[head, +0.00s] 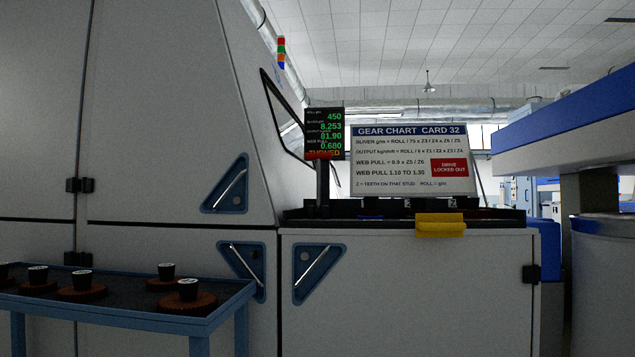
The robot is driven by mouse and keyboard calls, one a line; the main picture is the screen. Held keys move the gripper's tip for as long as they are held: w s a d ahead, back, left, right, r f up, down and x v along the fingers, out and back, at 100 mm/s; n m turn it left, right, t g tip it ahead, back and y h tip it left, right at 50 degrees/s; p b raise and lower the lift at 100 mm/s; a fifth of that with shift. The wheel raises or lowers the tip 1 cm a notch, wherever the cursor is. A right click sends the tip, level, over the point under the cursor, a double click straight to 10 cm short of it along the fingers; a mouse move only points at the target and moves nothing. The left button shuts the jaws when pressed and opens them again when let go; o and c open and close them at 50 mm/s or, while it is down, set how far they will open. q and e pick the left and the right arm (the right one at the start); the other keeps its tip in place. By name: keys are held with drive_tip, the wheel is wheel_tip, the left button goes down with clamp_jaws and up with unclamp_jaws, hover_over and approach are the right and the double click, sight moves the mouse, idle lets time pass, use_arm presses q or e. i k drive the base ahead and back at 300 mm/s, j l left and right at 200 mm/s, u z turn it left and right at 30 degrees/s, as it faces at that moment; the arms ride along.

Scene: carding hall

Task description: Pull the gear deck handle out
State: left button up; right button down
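A yellow block-shaped handle (440,229) sits at the front edge of the dark gear deck (375,218), on top of a grey cabinet (420,290). It looks like the gear deck handle. The deck appears level with the cabinet top, and its inside is mostly hidden by its front edge. Neither of my grippers shows in the head view.
A blue-framed table (205,318) at the lower left carries several brown gears with black knobs. A gear chart sign (412,160) and a small display (324,133) stand behind the deck. A large grey machine (160,120) fills the left. A grey drum (603,280) stands right.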

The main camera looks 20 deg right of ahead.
sight(427, 225)
drive_tip(key=z, duration=1.5)
